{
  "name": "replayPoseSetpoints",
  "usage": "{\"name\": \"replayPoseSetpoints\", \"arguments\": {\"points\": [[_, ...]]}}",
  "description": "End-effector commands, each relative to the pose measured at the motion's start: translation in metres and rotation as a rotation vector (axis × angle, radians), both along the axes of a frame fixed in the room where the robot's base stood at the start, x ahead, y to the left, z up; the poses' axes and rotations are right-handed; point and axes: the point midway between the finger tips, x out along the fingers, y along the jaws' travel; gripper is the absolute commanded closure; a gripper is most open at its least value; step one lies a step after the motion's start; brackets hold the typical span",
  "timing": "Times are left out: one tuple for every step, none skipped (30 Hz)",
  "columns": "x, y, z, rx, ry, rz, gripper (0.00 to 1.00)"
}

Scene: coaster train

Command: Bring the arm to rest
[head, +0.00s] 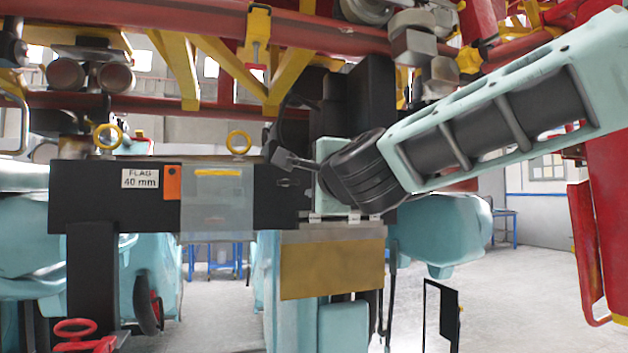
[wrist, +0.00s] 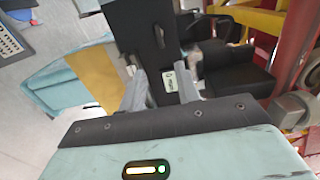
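My arm (head: 480,125) reaches in from the upper right, with teal links and a black joint. My gripper (head: 278,148) is beside the right end of a black bar (head: 100,207), in front of the steelwork. In the wrist view my gripper (wrist: 162,80) shows two grey fingers spread apart with nothing held between them. A small white label (wrist: 168,82) on a dark part shows through the gap. I cannot tell whether a finger touches the bar.
Red rails (head: 310,38) and yellow struts (head: 230,68) cross overhead. Open floor (head: 530,290) shows at lower right.

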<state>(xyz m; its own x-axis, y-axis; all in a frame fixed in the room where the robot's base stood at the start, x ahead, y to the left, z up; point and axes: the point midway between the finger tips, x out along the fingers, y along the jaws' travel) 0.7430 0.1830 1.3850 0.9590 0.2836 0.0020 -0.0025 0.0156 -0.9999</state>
Motion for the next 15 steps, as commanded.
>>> {"name": "replayPoseSetpoints", "arguments": {"points": [[0.0,0.0,0.0,0.0,0.0,0.0,0.67],[0.0,0.0,0.0,0.0,0.0,0.0,0.67],[0.0,0.0,0.0,0.0,0.0,0.0,0.67],[0.0,0.0,0.0,0.0,0.0,0.0,0.67],[0.0,0.0,0.0,0.0,0.0,0.0,0.67],[0.0,0.0,0.0,0.0,0.0,0.0,0.67],[0.0,0.0,0.0,0.0,0.0,0.0,0.67],[0.0,0.0,0.0,0.0,0.0,0.0,0.67],[0.0,0.0,0.0,0.0,0.0,0.0,0.67],[-0.001,0.001,-0.001,-0.007,0.001,0.005,0.67],[-0.002,0.002,-0.004,-0.02,0.004,0.013,0.67],[-0.006,0.006,-0.009,-0.05,0.011,0.033,0.67],[-0.01,0.009,-0.017,-0.082,0.021,0.056,0.67],[-0.015,0.014,-0.025,-0.125,0.03,0.085,0.67],[-0.024,0.02,-0.041,-0.194,0.047,0.132,0.67]]}}
